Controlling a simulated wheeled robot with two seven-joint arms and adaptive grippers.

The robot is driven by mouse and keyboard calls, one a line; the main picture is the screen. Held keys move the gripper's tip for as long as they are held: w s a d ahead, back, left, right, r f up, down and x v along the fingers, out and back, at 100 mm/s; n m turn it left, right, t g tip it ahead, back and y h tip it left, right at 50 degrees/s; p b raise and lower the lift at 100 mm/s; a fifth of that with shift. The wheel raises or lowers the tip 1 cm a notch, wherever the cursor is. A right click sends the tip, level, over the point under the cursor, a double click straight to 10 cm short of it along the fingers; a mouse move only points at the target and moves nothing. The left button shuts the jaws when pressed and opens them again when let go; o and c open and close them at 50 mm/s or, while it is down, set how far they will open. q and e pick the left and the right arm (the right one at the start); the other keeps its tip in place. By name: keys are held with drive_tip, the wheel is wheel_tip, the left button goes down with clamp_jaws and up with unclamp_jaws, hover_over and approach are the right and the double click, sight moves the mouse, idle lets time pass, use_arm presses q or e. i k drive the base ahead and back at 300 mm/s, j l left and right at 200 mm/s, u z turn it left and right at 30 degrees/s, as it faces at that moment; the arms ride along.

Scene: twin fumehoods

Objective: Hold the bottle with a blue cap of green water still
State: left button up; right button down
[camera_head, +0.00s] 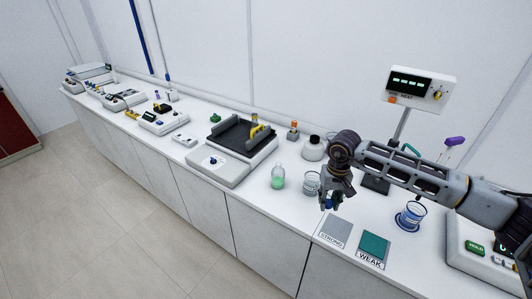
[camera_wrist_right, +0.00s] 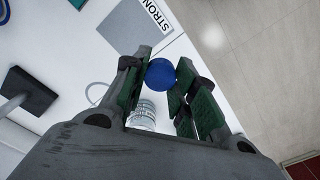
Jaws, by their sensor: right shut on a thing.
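A small clear bottle of green water (camera_head: 278,178) stands upright on the white counter, in front of the large device with the black tray. No blue shows on its top. My right gripper (camera_head: 328,202) is apart from it, to its right, above the counter near the front edge. It is shut on a round blue cap (camera_wrist_right: 161,72), which sits between the green finger pads in the right wrist view. A little blue shows at the fingertips in the head view. I see no bottle under this cap. My left gripper is not in view.
A clear glass beaker (camera_head: 311,184) stands just left of my right gripper. The STRONG pad (camera_head: 334,231) and green WEAK pad (camera_head: 374,249) lie at the front. A beaker with a blue base (camera_head: 411,215) stands right. A black-trayed device (camera_head: 238,148) stands left.

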sight(278, 175)
drive_tip(key=i+j+z, duration=0.1)
drive_tip(key=j, duration=0.2)
drive_tip(key=i+j, duration=0.2)
drive_tip(key=i+j+z, duration=0.15)
drive_tip(key=j, duration=0.25)
drive_tip(key=i+j+z, duration=0.1)
drive_tip(key=j, duration=0.25)
drive_tip(key=i+j, duration=0.15)
drive_tip(key=j, duration=0.2)
drive_tip(key=i+j+z, duration=0.15)
drive_tip(key=i+l+z, duration=0.2)
drive_tip(key=i, duration=0.35)
drive_tip(key=j, duration=0.1)
